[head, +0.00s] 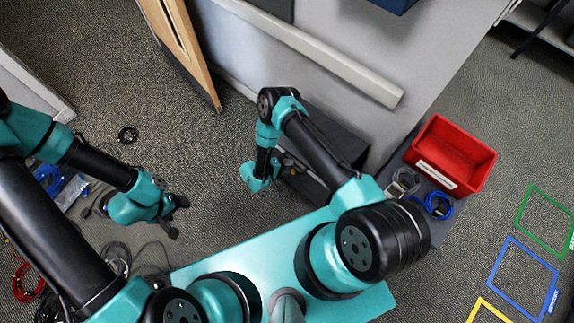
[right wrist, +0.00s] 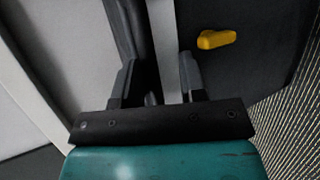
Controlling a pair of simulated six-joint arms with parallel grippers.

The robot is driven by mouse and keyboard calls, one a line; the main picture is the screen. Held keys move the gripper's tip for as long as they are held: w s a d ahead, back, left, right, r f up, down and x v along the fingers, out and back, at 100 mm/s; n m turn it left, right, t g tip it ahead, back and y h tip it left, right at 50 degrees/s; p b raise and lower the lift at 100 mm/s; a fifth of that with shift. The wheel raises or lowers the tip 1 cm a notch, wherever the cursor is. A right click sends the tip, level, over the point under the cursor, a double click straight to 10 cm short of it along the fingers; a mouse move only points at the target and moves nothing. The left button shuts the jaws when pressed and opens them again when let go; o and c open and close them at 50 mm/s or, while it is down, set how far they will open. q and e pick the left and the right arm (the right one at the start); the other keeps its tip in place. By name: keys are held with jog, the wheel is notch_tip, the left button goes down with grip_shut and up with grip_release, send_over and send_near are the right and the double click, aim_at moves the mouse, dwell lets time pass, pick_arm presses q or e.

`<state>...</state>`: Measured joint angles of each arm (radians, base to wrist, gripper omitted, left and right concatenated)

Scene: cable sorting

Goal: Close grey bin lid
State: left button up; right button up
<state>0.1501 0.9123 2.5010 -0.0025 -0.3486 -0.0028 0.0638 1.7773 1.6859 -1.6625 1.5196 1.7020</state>
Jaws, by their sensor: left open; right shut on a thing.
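The dark grey bin (head: 342,140) stands against the light wall in the head view. My right arm crosses in front of it, so much of it and its lid is hidden. My right gripper (head: 288,166) is at the bin's left side. In the right wrist view its two fingers (right wrist: 158,82) are on either side of a narrow light grey strip (right wrist: 163,40), which appears to be the lid's edge; a dark panel lies beside it. I cannot tell the lid's angle. My left gripper (head: 176,214) is open and empty above the carpet, well left of the bin.
A yellow piece (right wrist: 216,39) shows on the dark panel. A red bin (head: 462,150) stands at right, with coiled blue cable (head: 437,207) and grey cable (head: 404,183) nearby. Loose cables lie on the floor at left. Coloured floor frames (head: 522,268) are at far right.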

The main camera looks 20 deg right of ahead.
jog(key=shift+o, duration=1.3)
jog(key=shift+s+f, duration=0.1)
jog(key=shift+s, duration=0.1)
jog(key=shift+w+a, duration=0.1)
jog(key=v, duration=1.7)
jog(key=shift+a, duration=0.15)
